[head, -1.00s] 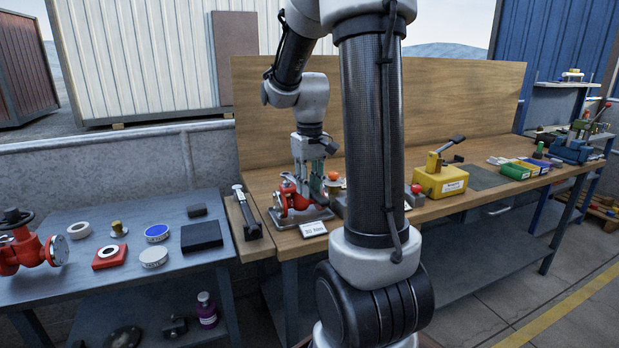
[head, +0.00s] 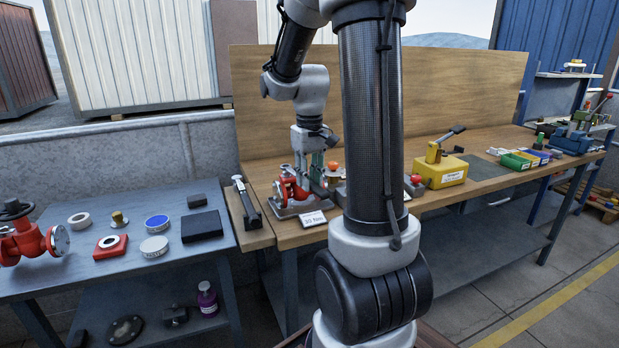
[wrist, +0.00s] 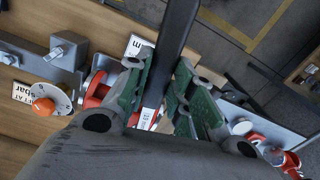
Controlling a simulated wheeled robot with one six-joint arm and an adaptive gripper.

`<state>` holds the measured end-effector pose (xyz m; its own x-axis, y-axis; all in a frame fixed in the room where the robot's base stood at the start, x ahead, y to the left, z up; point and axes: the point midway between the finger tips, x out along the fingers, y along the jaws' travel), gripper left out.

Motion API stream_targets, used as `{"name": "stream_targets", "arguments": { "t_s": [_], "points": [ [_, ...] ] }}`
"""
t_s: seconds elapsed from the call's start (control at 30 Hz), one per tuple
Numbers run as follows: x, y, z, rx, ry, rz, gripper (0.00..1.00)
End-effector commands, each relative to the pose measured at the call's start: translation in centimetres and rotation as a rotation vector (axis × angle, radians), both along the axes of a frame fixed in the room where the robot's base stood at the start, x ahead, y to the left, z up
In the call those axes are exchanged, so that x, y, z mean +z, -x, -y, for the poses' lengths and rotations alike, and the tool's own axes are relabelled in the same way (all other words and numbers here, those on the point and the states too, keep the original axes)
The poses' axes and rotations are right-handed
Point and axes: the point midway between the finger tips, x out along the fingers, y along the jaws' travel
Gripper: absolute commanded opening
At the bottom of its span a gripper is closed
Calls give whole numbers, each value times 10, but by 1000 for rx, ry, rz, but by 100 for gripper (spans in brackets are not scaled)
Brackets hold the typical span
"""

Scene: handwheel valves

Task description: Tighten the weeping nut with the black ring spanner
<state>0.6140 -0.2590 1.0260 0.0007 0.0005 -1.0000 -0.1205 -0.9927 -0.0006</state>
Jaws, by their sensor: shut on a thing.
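My gripper (wrist: 158,92) has green-padded fingers and is shut on the black spanner (wrist: 180,35). In the wrist view the spanner's dark bar runs from between the fingers up past the top edge. In the head view my gripper (head: 312,168) is low over the red valve (head: 287,190), which stands on a grey plate on the wooden bench. Red parts of the valve also show beside the fingers in the wrist view (wrist: 97,88). The nut and the spanner's ring end are hidden behind my fingers, so I cannot tell whether they are engaged.
A white card (head: 313,219) reading 30 Nm stands before the valve. An orange knob (head: 334,167) is close behind. A yellow box (head: 439,172) stands right. The left table (head: 90,278) holds a red valve and small parts.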

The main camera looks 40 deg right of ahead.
Motion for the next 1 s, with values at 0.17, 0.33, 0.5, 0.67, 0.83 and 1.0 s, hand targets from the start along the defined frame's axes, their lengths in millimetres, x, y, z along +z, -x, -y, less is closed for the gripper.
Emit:
{"name": "stream_targets", "arguments": {
  "t_s": [0.17,0.33,0.5,0.67,0.83,1.0],
  "points": [
    [-4,0,0,0,0,0,0],
    [-9,0,0,0,0,-2,0],
    [-13,0,0,0,0,-1,0],
    [-17,0,0,0,0,0,0],
    [-21,0,0,0,0,-1,0],
    [-22,-1,-2,-12,0,0,0]
  ]
}}
